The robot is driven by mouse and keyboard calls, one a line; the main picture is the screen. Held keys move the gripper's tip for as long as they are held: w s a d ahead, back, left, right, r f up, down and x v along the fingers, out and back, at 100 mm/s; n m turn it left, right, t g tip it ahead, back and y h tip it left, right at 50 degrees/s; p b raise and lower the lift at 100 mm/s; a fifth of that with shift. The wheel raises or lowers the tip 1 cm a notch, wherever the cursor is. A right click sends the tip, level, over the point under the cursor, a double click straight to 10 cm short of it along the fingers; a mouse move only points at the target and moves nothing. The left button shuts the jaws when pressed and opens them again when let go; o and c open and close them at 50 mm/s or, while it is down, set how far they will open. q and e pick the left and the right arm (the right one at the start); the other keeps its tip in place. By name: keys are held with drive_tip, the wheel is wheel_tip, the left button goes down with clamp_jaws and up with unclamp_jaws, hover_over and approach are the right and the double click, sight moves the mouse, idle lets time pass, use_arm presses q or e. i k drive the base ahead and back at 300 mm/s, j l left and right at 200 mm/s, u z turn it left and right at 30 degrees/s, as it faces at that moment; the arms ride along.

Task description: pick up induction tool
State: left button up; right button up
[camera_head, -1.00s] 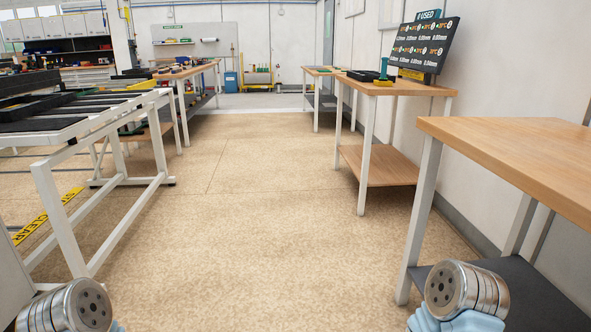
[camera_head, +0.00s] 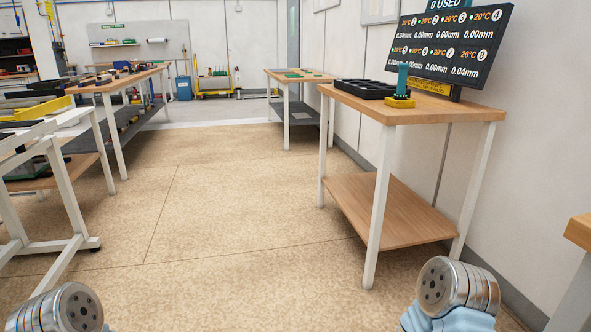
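A teal upright tool with a yellow base (camera_head: 401,88) stands near the front edge of the wooden table (camera_head: 453,108) on the right. It may be the induction tool, but I cannot tell for sure at this distance. Both my arms show only as rounded metal joints at the bottom left and bottom right corners. No gripper fingers of either arm are in view. The tool is well ahead of me and nothing of mine touches it.
A black tray (camera_head: 364,89) and a dark display screen (camera_head: 448,45) are on the same table, above a lower shelf (camera_head: 390,207). Another table corner (camera_head: 580,232) is close at right. White frames (camera_head: 66,190) stand at left. The floor (camera_head: 225,215) between is clear.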

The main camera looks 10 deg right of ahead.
sight(400, 95)
drive_tip(key=i+l+z, duration=0.5)
drive_tip(key=i, duration=0.25)
drive_tip(key=i+z, duration=0.25)
drive_tip(key=i, duration=0.15)
drive_tip(key=i+j+u, duration=0.15)
drive_tip(key=i, duration=0.2)
